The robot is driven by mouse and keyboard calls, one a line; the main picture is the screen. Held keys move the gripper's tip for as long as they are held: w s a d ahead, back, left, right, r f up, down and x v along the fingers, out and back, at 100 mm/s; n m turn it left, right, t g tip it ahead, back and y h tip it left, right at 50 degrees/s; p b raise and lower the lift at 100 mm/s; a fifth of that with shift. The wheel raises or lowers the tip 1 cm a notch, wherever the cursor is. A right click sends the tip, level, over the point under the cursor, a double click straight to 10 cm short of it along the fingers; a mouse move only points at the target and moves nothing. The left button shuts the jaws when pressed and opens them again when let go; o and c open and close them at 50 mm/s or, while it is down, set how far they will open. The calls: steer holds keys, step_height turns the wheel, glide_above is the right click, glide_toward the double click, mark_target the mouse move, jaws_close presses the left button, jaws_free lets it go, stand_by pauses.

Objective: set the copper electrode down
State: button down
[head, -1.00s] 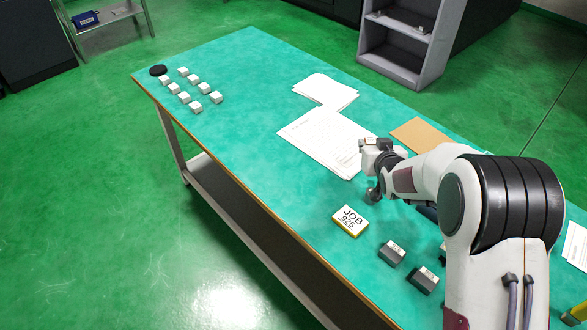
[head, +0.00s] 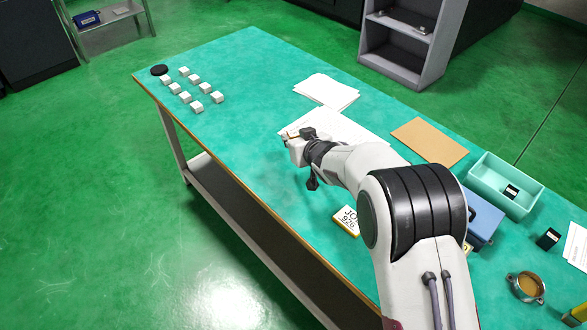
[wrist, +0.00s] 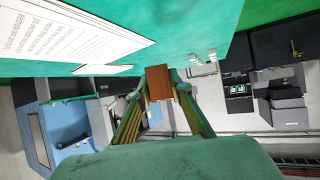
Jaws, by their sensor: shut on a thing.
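The copper electrode (wrist: 158,82) shows in the wrist view as a small brown-orange block at the tips of my gripper's fingers. My gripper (wrist: 160,95) is shut on it, one finger along each side. In the head view my gripper (head: 294,143) is above the teal bench, at the left edge of the large white sheet. The electrode is too small there to make out clearly. I cannot tell its exact height above the bench.
White sheets (head: 325,91) and a brown folder (head: 429,141) lie on the teal bench (head: 235,125). Several white blocks (head: 196,107) and a black disc (head: 159,70) stand at the far left. A JOB 926 sign (head: 346,222) and teal tray (head: 490,195) are nearer. Bench left of my gripper is clear.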

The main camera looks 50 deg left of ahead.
glide_above(294, 169)
steer(key=shift+a+f, duration=0.1)
steer(key=shift+f, duration=2.9)
steer(key=shift+f, duration=0.1)
steer(key=shift+f, duration=1.8)
steer(key=shift+f, duration=0.1)
steer(key=c, duration=1.8)
jaws_free()
steer(key=shift+f, duration=0.1)
steer(key=shift+r, duration=0.2)
steer(key=shift+v, duration=6)
